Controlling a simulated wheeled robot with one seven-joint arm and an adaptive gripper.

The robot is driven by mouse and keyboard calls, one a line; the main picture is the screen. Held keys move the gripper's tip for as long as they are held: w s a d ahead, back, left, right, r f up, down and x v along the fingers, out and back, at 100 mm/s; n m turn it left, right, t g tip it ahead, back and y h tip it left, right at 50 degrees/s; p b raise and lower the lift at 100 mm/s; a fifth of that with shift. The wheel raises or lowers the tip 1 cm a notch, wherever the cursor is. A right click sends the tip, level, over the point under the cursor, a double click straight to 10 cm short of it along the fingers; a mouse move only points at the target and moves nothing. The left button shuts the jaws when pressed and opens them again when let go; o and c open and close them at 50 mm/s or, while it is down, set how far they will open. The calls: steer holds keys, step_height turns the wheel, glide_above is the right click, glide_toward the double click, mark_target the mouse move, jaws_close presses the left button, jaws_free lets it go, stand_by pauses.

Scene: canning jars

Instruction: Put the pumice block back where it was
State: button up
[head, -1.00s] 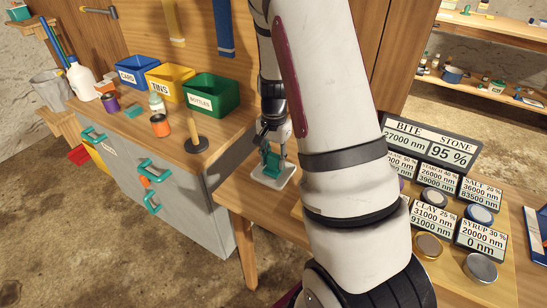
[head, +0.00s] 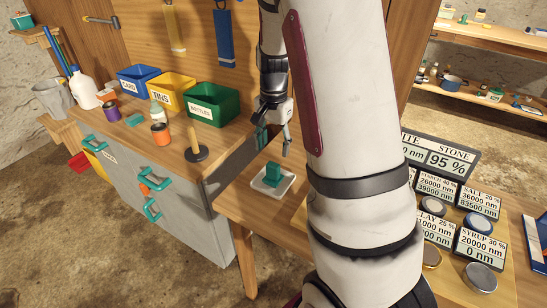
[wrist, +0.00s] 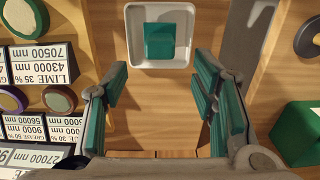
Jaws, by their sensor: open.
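A teal block (head: 273,174), which I take to be the pumice block, sits in a small white tray (head: 287,187) on the wooden table. No label marks it. In the wrist view the block (wrist: 160,41) lies near the middle of the white tray (wrist: 136,59), at the top of the picture. My gripper (head: 275,144) is open and empty, above the tray and apart from the block. In the wrist view its teal-padded fingers (wrist: 162,80) stand wide apart, with bare wood between them.
Labelled jars and signs, such as the lime sign (wrist: 42,65), stand beside the tray. Bare table surrounds the tray.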

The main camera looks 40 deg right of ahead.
mark_target(273, 164)
steer(key=s+a+r+n+t, duration=0.2)
steer(key=s+a+r+n, duration=0.6)
steer(key=a+r, duration=0.6)
steer(key=s+a+r+n, duration=0.1)
steer(key=s+a+n, duration=0.1)
steer(key=s, duration=0.5)
steer(key=s+a+r+n+t, duration=0.1)
steer(key=s+a+r+n, duration=0.1)
steer(key=s, duration=0.5)
steer(key=shift+s+a+n+t, duration=0.15)
steer(key=shift+a+n+t, duration=0.15)
steer(key=shift+a+n, duration=0.65)
steer(key=shift+d, duration=0.1)
steer(key=shift+r+p, duration=1.1)
steer(key=shift+r, duration=0.2)
